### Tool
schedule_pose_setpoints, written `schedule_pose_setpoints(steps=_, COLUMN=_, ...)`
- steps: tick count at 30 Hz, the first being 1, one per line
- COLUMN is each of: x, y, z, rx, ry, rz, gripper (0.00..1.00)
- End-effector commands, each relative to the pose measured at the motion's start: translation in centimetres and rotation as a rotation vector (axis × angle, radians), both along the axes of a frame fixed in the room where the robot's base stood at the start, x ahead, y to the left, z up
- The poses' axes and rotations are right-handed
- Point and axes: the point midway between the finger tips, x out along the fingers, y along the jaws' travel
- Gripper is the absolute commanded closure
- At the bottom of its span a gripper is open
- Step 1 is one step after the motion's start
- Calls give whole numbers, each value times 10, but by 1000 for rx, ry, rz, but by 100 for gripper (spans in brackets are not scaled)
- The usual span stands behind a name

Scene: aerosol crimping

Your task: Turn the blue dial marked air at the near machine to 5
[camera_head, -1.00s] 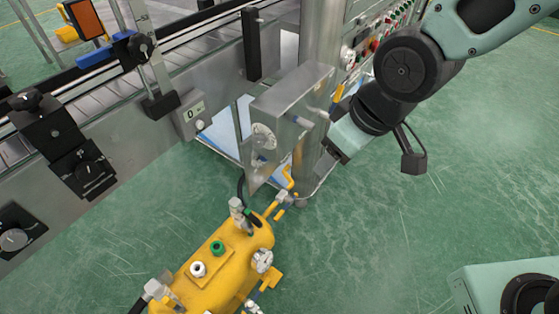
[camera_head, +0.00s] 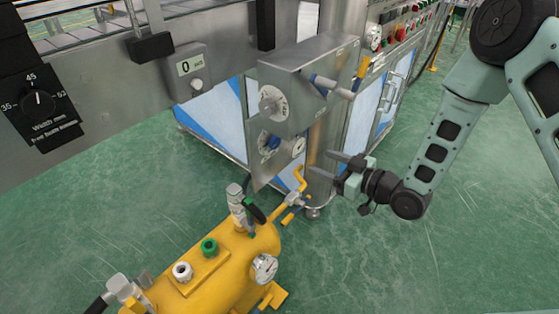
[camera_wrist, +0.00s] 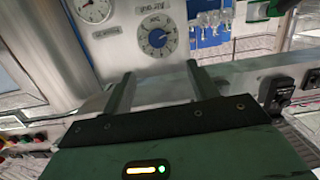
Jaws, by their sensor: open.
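The blue dial (camera_head: 268,142) sits low on the front of the steel control box in the head view, beside a small round gauge (camera_head: 298,147). In the wrist view a round dial with a grey-blue knob (camera_wrist: 156,38) is ahead, just above the gap between my fingers; its setting is too small to read. My gripper (camera_head: 335,166) is open and empty, to the right of the box and apart from the dial. In the wrist view its two fingers (camera_wrist: 160,70) point towards the panel.
A second, grey dial (camera_head: 272,103) sits higher on the steel box (camera_head: 310,62). A handle with a yellow end (camera_head: 335,86) sticks out at its right. A yellow tank (camera_head: 225,270) with valves stands below. Green floor at right is clear.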

Motion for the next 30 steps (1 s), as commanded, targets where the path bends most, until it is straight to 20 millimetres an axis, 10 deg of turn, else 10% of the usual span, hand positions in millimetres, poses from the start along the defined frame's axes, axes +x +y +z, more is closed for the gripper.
schedule_pose_setpoints(steps=11, x=3, y=-3, z=-24, rx=123, ry=-66, rz=-6, gripper=41)
schedule_pose_setpoints(steps=30, x=80, y=98, z=-25, rx=122, ry=-66, rz=-6, gripper=41)
